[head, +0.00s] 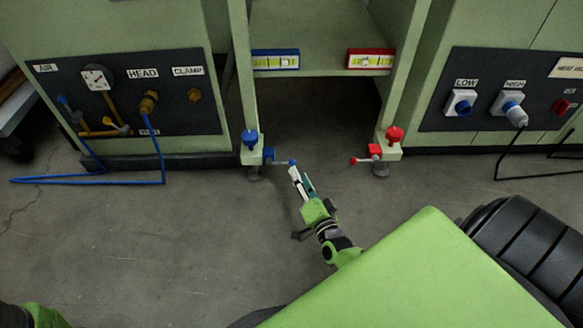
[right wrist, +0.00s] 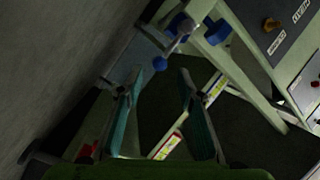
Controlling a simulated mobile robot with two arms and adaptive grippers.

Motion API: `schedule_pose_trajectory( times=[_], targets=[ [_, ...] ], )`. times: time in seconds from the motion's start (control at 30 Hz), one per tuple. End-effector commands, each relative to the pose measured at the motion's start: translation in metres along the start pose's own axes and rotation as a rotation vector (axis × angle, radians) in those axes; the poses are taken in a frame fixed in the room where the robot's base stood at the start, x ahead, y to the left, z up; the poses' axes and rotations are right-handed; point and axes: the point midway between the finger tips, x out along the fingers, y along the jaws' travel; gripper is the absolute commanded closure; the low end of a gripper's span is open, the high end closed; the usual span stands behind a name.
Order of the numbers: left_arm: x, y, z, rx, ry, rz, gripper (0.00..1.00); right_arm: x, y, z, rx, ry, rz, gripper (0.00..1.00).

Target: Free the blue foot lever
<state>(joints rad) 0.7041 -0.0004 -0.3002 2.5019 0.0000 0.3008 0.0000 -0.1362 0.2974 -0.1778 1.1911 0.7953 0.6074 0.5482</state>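The blue foot lever (head: 281,161) sticks out to the right from the blue-topped foot (head: 250,140) of the green frame and ends in a small blue ball. In the right wrist view the lever's blue ball (right wrist: 160,64) shows just beyond and between the fingertips, nearer the left one. My right gripper (head: 299,172) is open, its fingertips close to the ball; I cannot tell whether they touch it. Its two teal-padded fingers stand apart with nothing between them in the right wrist view (right wrist: 161,80).
A red foot lever (head: 362,160) stands opposite on the red-topped foot (head: 393,145). A blue hose (head: 90,181) lies at left. The floor (head: 180,235) in front is clear.

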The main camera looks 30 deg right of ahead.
Motion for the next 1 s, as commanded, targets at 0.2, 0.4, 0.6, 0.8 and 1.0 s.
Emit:
schedule_pose_trajectory(
  times=[0.2, 0.4, 0.6, 0.8, 1.0],
  targets=[
    [-0.025, 0.005, -0.007, 0.000, -0.005, 0.000, 0.60, 0.044, 0.003, 0.002, 0.000, 0.002, -0.002, 0.66],
    [-0.034, 0.007, -0.010, 0.000, -0.005, 0.000, 0.60, 0.065, 0.003, 0.001, -0.002, 0.001, 0.001, 0.66],
    [-0.035, 0.007, -0.011, 0.000, -0.005, 0.000, 0.60, 0.070, 0.001, 0.000, -0.001, -0.001, 0.002, 0.66],
    [-0.034, 0.007, -0.010, 0.000, -0.005, 0.000, 0.60, 0.070, 0.001, 0.000, -0.001, -0.001, 0.002, 0.74],
    [-0.034, 0.007, -0.010, -0.001, -0.005, 0.000, 0.60, 0.070, 0.001, 0.000, -0.002, -0.001, 0.002, 1.00]
  ],
)
